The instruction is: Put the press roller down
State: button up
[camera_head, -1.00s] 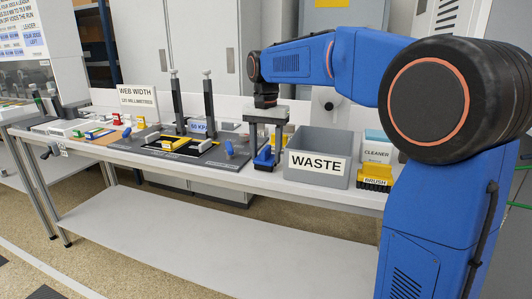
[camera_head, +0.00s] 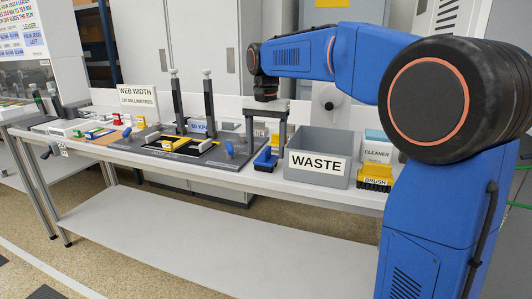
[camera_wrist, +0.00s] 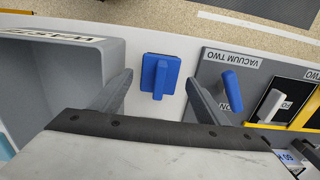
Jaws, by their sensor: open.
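The press roller (camera_head: 265,160), a blue block with an upright blue handle, stands on the white bench between the grey base plate and the waste bin. In the wrist view the press roller (camera_wrist: 160,78) shows whole, with bare white bench around it. My gripper (camera_head: 275,142) is open and empty just above it. In the wrist view the fingers of my gripper (camera_wrist: 158,98) are spread wide to either side, clear of the handle. The roller's underside is hidden.
A grey waste bin (camera_head: 318,142) stands close on the right, with a yellow brush (camera_head: 375,176) and a cleaner box (camera_head: 378,146) beyond. On the left, the dark plate (camera_head: 222,163) carries blue levers and two tall posts (camera_head: 209,107).

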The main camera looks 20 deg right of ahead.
aim_at(266, 149)
notch_tip(266, 149, up, 10)
dwell(0.4)
